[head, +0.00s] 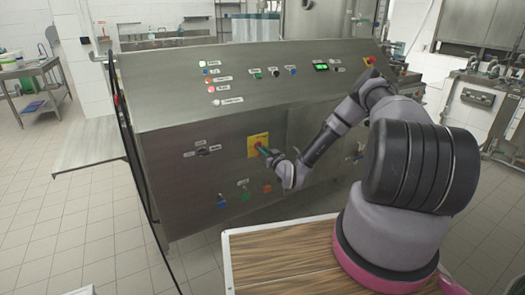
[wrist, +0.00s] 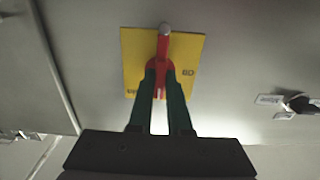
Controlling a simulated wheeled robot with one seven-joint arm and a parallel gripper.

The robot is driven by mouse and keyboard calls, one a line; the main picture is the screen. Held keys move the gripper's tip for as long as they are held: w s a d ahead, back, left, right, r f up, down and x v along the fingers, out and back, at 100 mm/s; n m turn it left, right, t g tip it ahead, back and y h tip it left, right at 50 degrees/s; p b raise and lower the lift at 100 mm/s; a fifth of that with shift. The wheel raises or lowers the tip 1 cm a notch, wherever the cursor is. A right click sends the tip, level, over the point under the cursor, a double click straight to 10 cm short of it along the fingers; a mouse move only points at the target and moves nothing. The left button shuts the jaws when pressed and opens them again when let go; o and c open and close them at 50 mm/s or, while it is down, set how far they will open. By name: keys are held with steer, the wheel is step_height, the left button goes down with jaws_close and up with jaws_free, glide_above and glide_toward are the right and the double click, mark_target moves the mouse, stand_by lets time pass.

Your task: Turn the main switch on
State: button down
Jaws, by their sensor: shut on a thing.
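The main switch is a red rotary handle (wrist: 162,52) on a yellow plate (wrist: 133,50), set in the sloping steel front of the control cabinet. In the head view its yellow plate (head: 258,139) shows, with the handle partly covered by my gripper. My gripper (wrist: 161,82) has its two green fingers on either side of the red handle and is shut on it. It also shows in the head view (head: 264,150) against the plate. In the wrist view the handle points straight up and down, and lettering on the plate is only partly readable.
A black selector knob (head: 203,151) sits left of the plate; several coloured buttons (head: 245,194) sit below it. The upper panel (head: 170,85) carries lamps, buttons and a green display (head: 320,66). A steel shelf (head: 90,145) juts out at the left. A wooden tabletop (head: 285,255) lies under my arm.

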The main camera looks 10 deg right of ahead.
steer(key=shift+f, duration=0.1)
steer(key=c, duration=0.9)
jaws_free()
steer(key=shift+o, duration=0.2)
steer(key=v, duration=1.1)
steer(key=shift+w, duration=0.15)
